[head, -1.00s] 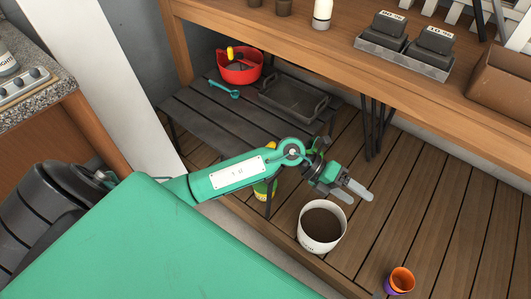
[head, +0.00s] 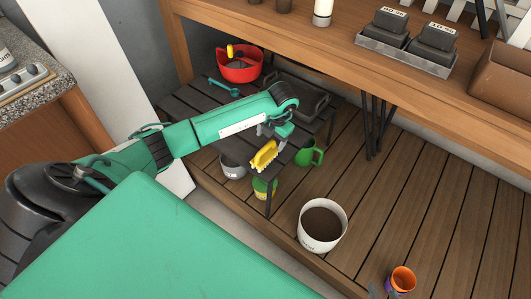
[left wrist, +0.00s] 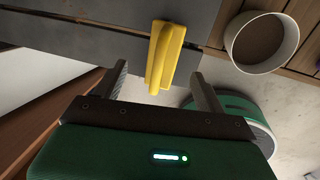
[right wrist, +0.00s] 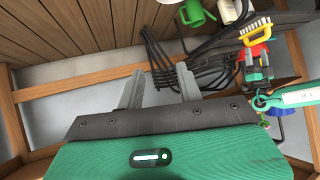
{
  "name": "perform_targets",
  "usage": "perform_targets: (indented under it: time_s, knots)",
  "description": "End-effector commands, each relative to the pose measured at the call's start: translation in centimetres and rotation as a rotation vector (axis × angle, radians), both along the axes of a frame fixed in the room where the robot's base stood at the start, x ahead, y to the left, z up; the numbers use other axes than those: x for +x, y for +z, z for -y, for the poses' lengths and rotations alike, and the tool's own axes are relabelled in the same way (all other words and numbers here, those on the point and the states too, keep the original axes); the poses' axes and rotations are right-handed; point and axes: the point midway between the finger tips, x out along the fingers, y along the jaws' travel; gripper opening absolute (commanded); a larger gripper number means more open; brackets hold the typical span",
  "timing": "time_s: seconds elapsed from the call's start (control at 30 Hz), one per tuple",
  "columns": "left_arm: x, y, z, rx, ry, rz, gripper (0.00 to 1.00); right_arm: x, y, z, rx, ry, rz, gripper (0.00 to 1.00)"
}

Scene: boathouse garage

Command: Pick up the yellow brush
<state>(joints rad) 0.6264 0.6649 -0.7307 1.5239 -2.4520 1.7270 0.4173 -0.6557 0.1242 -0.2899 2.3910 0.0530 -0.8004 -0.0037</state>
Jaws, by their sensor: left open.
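The yellow brush (head: 264,155) lies at the front edge of the dark slatted bench (head: 190,108), near its right corner. In the left wrist view the brush (left wrist: 165,55) points toward my left gripper (left wrist: 158,70). Its near end shows between the two spread fingers, with a gap on each side. My left gripper is open and empty, and in the head view my own arm partly hides it just above the brush. My right gripper (right wrist: 160,70) is open and empty in the right wrist view. That view also shows the brush (right wrist: 257,28), with pale bristles, beside my left gripper.
A red basket (head: 239,72), a teal scoop (head: 224,88) and a dark tray (head: 312,104) are on the bench. A green watering can (head: 310,153), a soil-filled white pot (head: 323,240) and an orange cup (head: 402,279) stand on the slatted deck (head: 420,200). A wooden worktop (head: 300,42) overhangs behind.

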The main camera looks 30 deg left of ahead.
Motion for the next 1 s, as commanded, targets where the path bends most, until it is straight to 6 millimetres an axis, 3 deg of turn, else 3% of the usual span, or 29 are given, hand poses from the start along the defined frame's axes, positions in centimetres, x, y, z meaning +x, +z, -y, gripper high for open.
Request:
perform_targets:
  time_s: [0.6, 0.9, 1.0]
  knots:
    - [-0.2, -7.0, -0.7, -0.003, -0.001, -0.001, 0.72, 0.5, 0.2, -2.5, 0.099, 0.013, 0.158, 0.36]
    - [-0.1, -7.3, -0.8, -0.002, -0.002, -0.001, 0.72, 0.5, 0.4, -2.6, 0.107, 0.013, 0.173, 0.36]
    - [-0.1, -7.3, -0.8, -0.002, -0.002, -0.001, 0.53, 0.5, 0.4, -2.6, 0.107, 0.013, 0.173, 0.36]
